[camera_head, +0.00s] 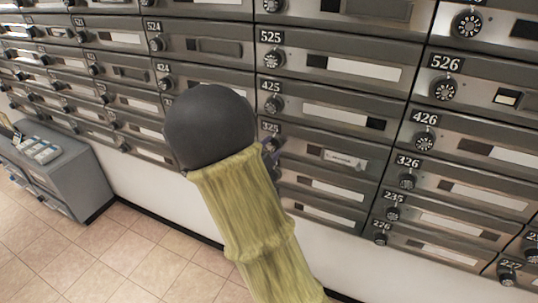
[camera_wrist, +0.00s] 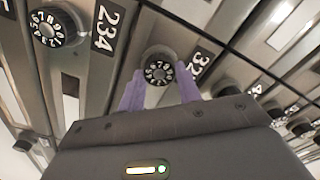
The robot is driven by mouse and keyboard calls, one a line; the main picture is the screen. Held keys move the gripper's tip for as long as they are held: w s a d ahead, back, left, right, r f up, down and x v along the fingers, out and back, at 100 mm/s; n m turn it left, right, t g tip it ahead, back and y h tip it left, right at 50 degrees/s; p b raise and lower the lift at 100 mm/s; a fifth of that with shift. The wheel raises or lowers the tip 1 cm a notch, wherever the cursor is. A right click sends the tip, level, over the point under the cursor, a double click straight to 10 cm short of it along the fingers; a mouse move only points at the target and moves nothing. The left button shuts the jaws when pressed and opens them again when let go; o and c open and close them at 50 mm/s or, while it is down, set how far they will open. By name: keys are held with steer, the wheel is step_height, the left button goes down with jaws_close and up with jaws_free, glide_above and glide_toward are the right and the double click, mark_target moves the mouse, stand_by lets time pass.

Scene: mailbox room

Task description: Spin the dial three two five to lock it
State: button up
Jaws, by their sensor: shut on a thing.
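The mailbox labelled 325 (camera_head: 345,160) is in the middle of the head view, partly behind my arm. Its number plate reads only "32" in the wrist view, the rest being hidden. Its round dial (camera_wrist: 157,72) has a dark numbered ring and shows between the two purple fingers of my gripper (camera_wrist: 161,79). The gripper is shut on this dial, one finger at each side.
Mailbox 425 (camera_head: 330,112) with its own dial (camera_head: 273,104) is just above. Mailbox 326 (camera_head: 460,180) is to the right. In the wrist view a neighbouring dial (camera_wrist: 55,28) sits beside plate 234. A grey cabinet (camera_head: 60,170) stands at the left, with open tiled floor before it.

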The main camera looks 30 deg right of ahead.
steer(key=shift+f, duration=0.1)
steer(key=o, duration=1)
steer(key=shift+w, duration=0.1)
steer(key=v, duration=1.7)
steer(key=shift+s+a, duration=0.2)
steer(key=shift+s, duration=0.05)
steer(key=shift+w+f, duration=0.1)
steer(key=shift+w, duration=0.05)
